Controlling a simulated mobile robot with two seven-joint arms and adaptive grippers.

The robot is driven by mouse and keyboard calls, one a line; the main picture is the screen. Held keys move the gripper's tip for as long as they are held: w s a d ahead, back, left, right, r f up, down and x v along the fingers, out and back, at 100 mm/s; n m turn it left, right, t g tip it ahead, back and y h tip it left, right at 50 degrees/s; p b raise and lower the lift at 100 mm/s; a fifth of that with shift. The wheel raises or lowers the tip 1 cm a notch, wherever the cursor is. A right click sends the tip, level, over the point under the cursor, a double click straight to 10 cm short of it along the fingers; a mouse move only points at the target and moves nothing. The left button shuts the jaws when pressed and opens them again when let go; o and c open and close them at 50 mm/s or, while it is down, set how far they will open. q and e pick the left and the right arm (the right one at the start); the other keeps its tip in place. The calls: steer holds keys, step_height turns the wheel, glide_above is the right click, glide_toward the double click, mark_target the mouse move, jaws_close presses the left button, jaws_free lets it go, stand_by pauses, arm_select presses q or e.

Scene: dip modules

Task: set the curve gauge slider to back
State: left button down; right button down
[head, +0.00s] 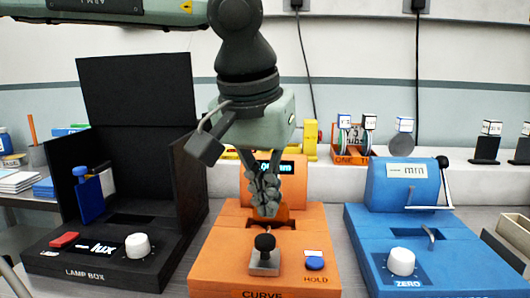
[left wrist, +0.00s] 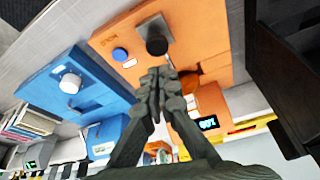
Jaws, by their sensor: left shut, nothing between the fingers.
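The orange curve gauge (head: 220,262) stands in the middle of the bench, with CURVE on its front edge. Its slider, a black knob (head: 265,243) on a silver plate, is near the front of the gauge. In the left wrist view the knob (left wrist: 156,42) shows just beyond my fingertips. My left gripper (head: 267,208) is shut and empty, pointing down over the gauge, behind the knob in the head view. It also shows in the left wrist view (left wrist: 158,76). My gripper hides part of the gauge's display and middle. My right gripper is out of view.
A black lamp box (head: 90,265) with tall panels stands to the left. A blue gauge (head: 450,262) marked ZERO, with a white knob, stands to the right. A blue HOLD button (head: 314,263) is right of the slider. Small parts stand along the back.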

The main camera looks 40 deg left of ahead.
mark_target(263, 244)
arm_select(q)
steer(key=v, duration=0.5)
steer(key=shift+r, duration=0.2)
stand_by(0.4)
